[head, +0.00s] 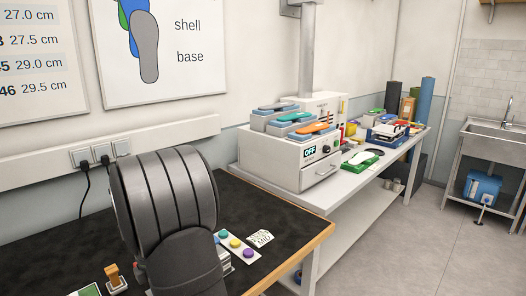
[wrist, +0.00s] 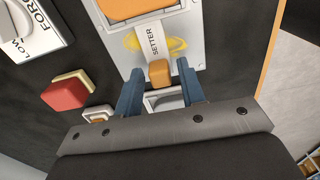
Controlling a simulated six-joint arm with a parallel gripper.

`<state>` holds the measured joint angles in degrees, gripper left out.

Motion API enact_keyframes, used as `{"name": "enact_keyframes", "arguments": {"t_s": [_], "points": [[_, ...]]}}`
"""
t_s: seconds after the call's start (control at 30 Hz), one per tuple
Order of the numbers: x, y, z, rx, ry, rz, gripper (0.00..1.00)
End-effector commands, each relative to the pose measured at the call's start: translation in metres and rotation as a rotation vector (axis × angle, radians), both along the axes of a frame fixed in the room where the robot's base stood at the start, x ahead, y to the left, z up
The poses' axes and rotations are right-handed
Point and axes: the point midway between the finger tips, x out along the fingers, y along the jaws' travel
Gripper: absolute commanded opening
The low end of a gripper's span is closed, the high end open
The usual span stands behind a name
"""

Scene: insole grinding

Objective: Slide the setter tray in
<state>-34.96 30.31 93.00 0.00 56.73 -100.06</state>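In the wrist view, a white strip marked SETTER (wrist: 152,38) runs over a pale plate with yellow marks, from an orange piece (wrist: 135,8) at the top edge down to a tan-orange knob (wrist: 160,73). I take this as the setter tray with its handle; how far in it sits I cannot tell. My gripper (wrist: 160,70) has two blue fingers spread apart. The knob is between the fingertips, with a visible gap on each side. In the head view, my grey arm hides my gripper and the setter.

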Motion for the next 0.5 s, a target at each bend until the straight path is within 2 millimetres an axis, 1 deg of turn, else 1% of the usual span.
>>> {"name": "enact_keyframes", "arguments": {"t_s": [0.4,0.5], "points": [[0.0001,0.0001,-0.0104,0.001,-0.001,0.000,0.36],[0.0001,0.0001,-0.0099,0.001,-0.001,0.000,0.36]]}}
